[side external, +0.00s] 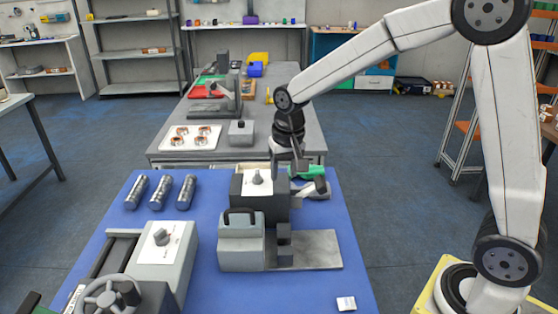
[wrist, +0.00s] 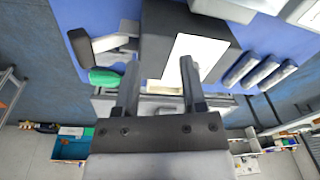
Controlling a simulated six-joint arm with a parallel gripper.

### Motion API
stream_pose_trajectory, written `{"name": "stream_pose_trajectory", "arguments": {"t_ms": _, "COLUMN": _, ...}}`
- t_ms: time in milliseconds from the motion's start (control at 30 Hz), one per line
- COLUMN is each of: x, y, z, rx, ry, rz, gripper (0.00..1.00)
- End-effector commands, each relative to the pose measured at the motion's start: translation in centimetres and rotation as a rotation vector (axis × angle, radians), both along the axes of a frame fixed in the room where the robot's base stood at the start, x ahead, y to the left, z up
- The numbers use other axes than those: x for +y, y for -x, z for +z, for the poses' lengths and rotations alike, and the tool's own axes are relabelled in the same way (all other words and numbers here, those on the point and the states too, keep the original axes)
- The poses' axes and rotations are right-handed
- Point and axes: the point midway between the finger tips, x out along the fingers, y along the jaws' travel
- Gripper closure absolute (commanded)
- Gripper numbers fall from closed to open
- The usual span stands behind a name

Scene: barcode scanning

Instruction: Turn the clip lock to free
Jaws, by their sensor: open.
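A dark box (side external: 250,204) with a white top plate and a small grey knob (side external: 257,178) stands mid-table. A second, light grey box (side external: 160,262) at the front left also carries a white plate and a dark knob (side external: 161,237). No readable label tells me which is the clip lock. My gripper (side external: 285,164) points down just behind and right of the dark box. In the wrist view my gripper (wrist: 160,72) is open, its fingers apart with nothing seen held. The white plate (wrist: 197,52) lies by the right-hand finger; the knob is not clearly visible there.
A grey block with a black handle (side external: 241,246) and a flat metal plate (side external: 318,249) sit in front of the dark box. A scanner-like green and grey device (side external: 310,180) is close on the right. The blue table's right front is mostly clear.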

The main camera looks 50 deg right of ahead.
Motion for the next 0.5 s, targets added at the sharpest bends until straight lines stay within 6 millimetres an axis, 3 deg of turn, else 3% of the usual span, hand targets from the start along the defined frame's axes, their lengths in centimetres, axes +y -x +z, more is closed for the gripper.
{"name": "stream_pose_trajectory", "arguments": {"t_ms": 300, "x": 0.5, "y": -5.6, "z": 2.8, "rx": 0.061, "ry": -0.014, "rz": -0.209, "gripper": 0.47}}
{"name": "stream_pose_trajectory", "arguments": {"t_ms": 500, "x": 0.7, "y": -7.6, "z": 4.1, "rx": 0.09, "ry": -0.015, "rz": -0.303, "gripper": 0.47}}
